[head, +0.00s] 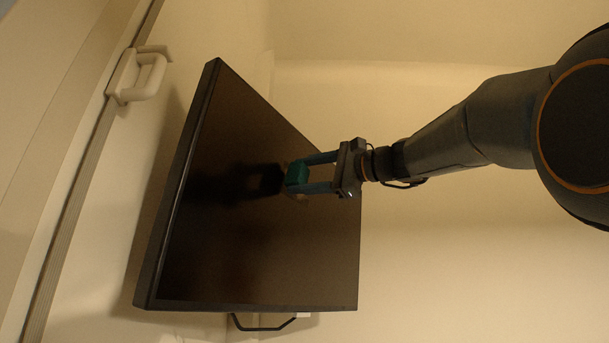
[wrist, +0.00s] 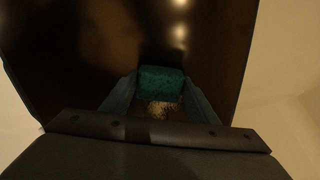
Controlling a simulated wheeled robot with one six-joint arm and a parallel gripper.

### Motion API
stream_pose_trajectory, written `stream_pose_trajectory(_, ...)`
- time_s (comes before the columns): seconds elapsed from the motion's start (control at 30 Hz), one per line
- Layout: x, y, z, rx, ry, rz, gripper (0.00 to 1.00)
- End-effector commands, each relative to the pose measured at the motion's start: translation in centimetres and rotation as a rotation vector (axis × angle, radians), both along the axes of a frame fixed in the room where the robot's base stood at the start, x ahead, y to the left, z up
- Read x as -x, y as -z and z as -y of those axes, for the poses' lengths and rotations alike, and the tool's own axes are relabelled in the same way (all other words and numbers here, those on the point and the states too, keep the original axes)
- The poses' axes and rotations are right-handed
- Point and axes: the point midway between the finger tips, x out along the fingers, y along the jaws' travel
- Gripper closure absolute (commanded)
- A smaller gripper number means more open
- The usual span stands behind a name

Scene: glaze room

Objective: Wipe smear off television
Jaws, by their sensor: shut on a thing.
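The television (head: 265,240) has a dark, glossy screen in a thin black frame and fills the middle of the head view. Its screen (wrist: 80,50) also fills most of the wrist view. My gripper (head: 298,178) is shut on a teal block-shaped sponge (head: 297,173), held between the two fingers in front of the screen. The sponge (wrist: 160,84) shows between the fingers in the wrist view. A pale, speckled smear (wrist: 158,109) shows just below the sponge there. I cannot tell whether the sponge touches the screen.
A white handle (head: 146,78) sits on a rail-edged panel at the upper left of the head view. A dark bent bar (head: 262,327) shows below the television. The pale wall (head: 430,260) to the right is bare.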

Motion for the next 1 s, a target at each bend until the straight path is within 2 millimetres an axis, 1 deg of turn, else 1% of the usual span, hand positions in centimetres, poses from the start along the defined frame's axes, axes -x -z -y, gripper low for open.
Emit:
stream_pose_trajectory(0.37,0.0,0.0,-0.1,0.000,0.000,0.000,0.64)
stream_pose_trajectory(1.0,-0.6,-0.2,-1.0,0.000,-0.001,0.000,0.64)
